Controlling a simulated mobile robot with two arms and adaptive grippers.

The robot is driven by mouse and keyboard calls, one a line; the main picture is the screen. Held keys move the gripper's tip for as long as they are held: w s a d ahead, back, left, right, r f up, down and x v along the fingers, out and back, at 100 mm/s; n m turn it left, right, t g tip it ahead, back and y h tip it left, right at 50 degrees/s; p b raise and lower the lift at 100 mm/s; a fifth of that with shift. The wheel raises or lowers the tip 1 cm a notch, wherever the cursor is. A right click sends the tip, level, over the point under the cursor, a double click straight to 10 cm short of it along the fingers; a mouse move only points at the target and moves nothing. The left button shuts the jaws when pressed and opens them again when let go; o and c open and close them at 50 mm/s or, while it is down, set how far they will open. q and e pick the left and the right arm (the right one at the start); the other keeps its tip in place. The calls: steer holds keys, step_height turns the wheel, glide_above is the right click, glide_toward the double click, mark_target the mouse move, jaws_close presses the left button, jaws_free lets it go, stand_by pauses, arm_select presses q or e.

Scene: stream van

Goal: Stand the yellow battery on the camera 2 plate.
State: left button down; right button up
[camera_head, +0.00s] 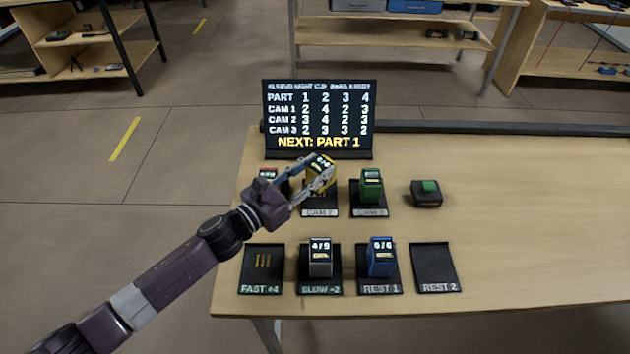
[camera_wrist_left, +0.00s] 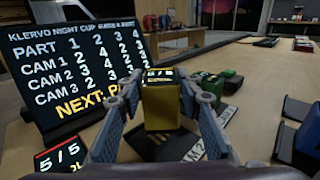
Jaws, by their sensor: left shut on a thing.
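The yellow battery (camera_head: 321,170) is between the fingers of my left gripper (camera_head: 311,184), which is shut on it. In the left wrist view the yellow battery (camera_wrist_left: 163,108) is upright between both fingers (camera_wrist_left: 163,100), with a lit number display on top. The camera 2 plate (camera_head: 321,212) is dark with a pale label and lies directly below the battery. The battery appears slightly above the plate, but the fingers hide part of the gap. The plate's label also shows in the left wrist view (camera_wrist_left: 194,151). My right gripper is not in view.
A red-topped battery (camera_head: 268,173) stands left, partly hidden by my gripper. A green battery (camera_head: 370,184) stands right on the camera 3 plate. Grey (camera_head: 320,262) and blue (camera_head: 381,260) batteries stand in front. FAST (camera_head: 262,272) and REST 2 (camera_head: 436,266) plates are empty. A scoreboard (camera_head: 319,118) stands behind.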

arm_select(q)
step_height(320, 180, down, 3)
steer(key=shift+f, duration=0.2)
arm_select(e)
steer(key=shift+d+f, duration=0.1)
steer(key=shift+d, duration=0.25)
arm_select(q)
steer(key=shift+f, duration=0.15)
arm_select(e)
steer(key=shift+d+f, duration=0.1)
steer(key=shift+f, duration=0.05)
arm_select(q)
steer(key=c, duration=1.7)
jaws_free()
steer(key=shift+f, duration=0.1)
steer(key=shift+o, duration=0.2)
